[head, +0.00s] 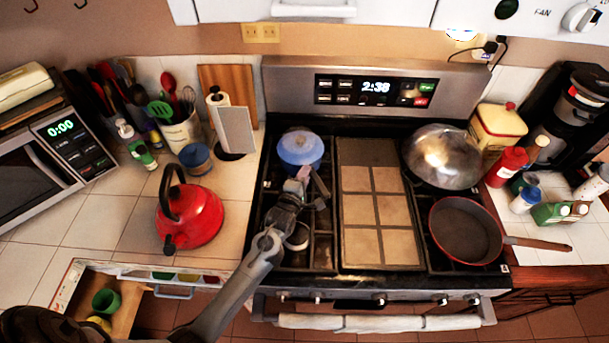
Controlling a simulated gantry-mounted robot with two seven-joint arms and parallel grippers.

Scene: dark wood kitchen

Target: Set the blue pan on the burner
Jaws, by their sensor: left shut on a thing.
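The blue pan (300,149) is at the back left of the stove (380,284), over the left grate. It looks upright, with a small pale knob on its blue top. My left gripper (307,184) is at the pan's near side, shut on what looks like its handle, which the fingers mostly hide. The burner beneath the pan is hidden, and I cannot tell whether the pan rests on the grate or hangs just above it. My right gripper is not in view.
A tan griddle plate (375,222) fills the stove's middle. A silver domed pan (442,157) and a red pan (466,231) occupy the right grates. A red kettle (190,215) stands on the left counter. An open drawer (135,292) juts out at lower left.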

